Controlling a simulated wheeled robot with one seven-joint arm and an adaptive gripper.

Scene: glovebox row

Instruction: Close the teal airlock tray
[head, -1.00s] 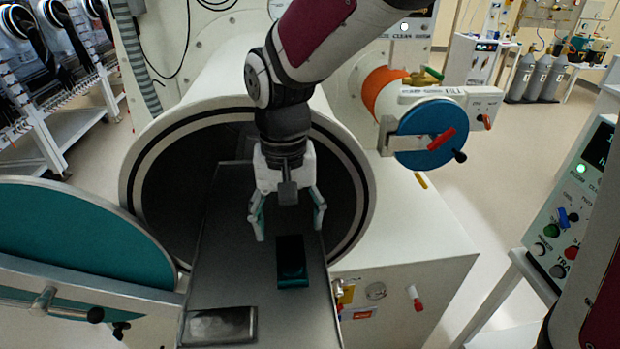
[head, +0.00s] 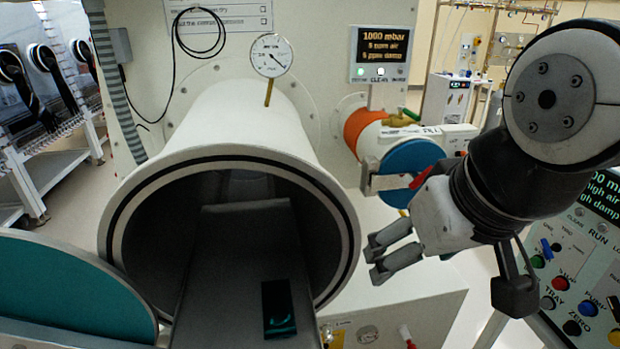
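The airlock tray (head: 228,290) is a grey flat slide sticking out of the round mouth of the white airlock (head: 112,232) towards me. A dark block with a teal lower end (head: 279,308) lies on it. The tray's near end is cut off by the frame. The teal round airlock door (head: 70,290) stands swung open at the left. My gripper (head: 376,262) is to the right of the airlock mouth, apart from the tray. Its fingers point left, show a gap between them and hold nothing.
A smaller port with a blue cap (head: 410,160) and red handle sits behind my gripper. A control panel (head: 590,270) with several buttons, one marked TRAY, stands at the right. A gauge (head: 271,56) and a readout showing 1000 mbar (head: 382,45) are above.

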